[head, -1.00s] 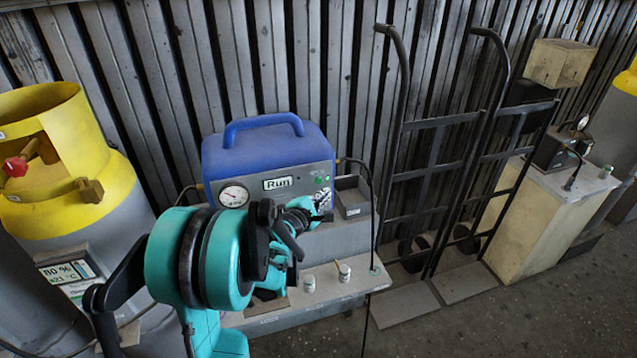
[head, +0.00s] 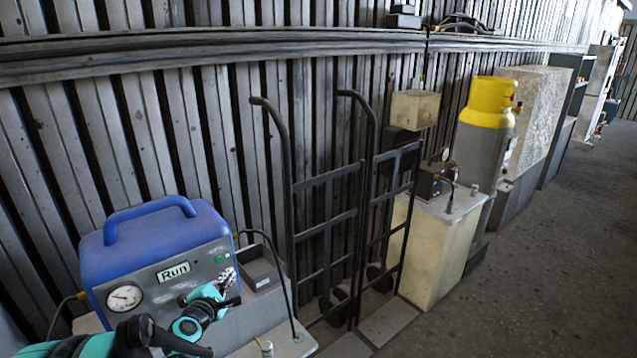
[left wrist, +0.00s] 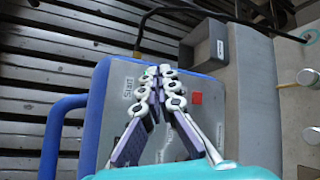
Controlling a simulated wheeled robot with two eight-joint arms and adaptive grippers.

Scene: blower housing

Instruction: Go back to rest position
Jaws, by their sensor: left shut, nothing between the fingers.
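My left gripper (head: 229,278) is shut and empty, in front of the grey front panel of the blue machine (head: 155,235) at the lower left of the head view. The left wrist view also shows the gripper (left wrist: 160,72), its fingers together over the machine's panel (left wrist: 120,75). A "Start" label and a red square show beside the fingers there. I cannot tell whether the fingertips touch the panel. In the head view the machine's display reads "Run" and a round gauge (head: 124,298) sits at its left. My right gripper is not in view.
A small grey open box (head: 259,270) stands right of the machine. Black hand trucks (head: 330,210) lean on the corrugated wall. A beige cabinet (head: 430,250) and a yellow-topped cylinder (head: 485,125) stand further right. The floor (head: 540,270) at right is clear.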

